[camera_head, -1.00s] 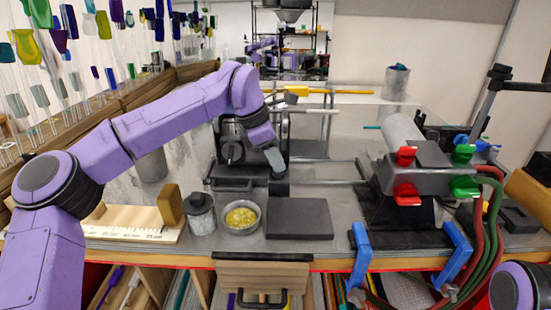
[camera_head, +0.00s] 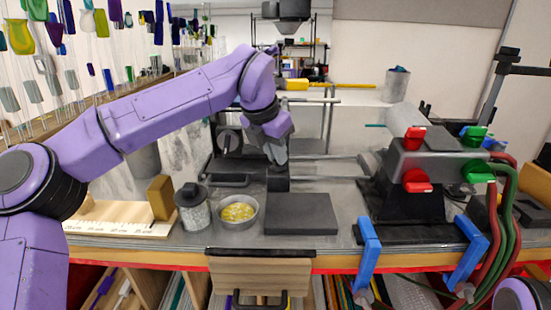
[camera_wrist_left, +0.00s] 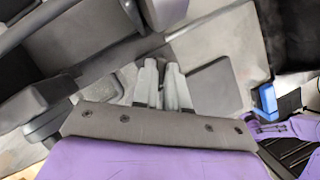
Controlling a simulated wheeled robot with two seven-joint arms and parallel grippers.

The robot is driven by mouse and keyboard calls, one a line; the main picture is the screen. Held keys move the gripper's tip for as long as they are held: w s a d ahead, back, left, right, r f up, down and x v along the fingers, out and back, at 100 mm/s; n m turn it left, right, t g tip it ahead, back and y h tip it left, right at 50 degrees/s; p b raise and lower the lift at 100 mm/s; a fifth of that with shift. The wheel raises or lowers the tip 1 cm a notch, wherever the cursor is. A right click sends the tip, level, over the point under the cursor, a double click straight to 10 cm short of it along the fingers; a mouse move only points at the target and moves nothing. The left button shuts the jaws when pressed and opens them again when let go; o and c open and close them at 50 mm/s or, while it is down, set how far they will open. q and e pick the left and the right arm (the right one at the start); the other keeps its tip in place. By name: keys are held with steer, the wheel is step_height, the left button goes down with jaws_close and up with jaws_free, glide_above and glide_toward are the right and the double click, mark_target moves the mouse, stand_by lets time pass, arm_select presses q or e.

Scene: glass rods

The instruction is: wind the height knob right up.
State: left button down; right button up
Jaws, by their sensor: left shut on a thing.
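My left gripper (camera_head: 276,158) reaches down to the black post (camera_head: 278,180) of the dark bench fixture at the middle of the bench. Its two grey fingers are close together, shut on the height knob, which they and the wrist hide. How far the knob is turned cannot be seen. In the left wrist view the fingers of the left gripper (camera_wrist_left: 161,68) lie side by side, with grey fixture surfaces around them. My right gripper is out of view; only a piece of my right arm shows at the bottom right corner.
A dark flat block (camera_head: 300,213), a bowl of yellow bits (camera_head: 238,212) and a lidded jar (camera_head: 193,210) stand in front of the fixture. A torch burner (camera_head: 430,165) with red and green knobs stands to the right. Glass rods hang at the left.

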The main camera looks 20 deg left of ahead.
arm_select(q)
steer(key=n+y, duration=0.1)
steer(key=n, duration=0.1)
steer(key=n+b, duration=0.1)
steer(key=n, duration=0.1)
steer(key=n+y, duration=0.1)
steer(key=n, duration=0.1)
steer(key=shift+d+r+n+y, duration=0.1)
steer(key=shift+d+n+y, duration=0.15)
steer(key=shift+n+y, duration=0.05)
steer(key=n+y, duration=0.1)
steer(key=n, duration=0.4)
steer(key=shift+d+g+y, duration=0.15)
steer(key=shift+g+y, duration=0.15)
steer(key=shift+y, duration=0.1)
steer(key=shift+n, duration=0.3)
steer(key=c, duration=1)
jaws_free()
steer(key=p+v, duration=0.1)
steer(key=v, duration=0.9)
steer(key=shift+d+r, duration=0.15)
steer(key=shift+r, duration=0.05)
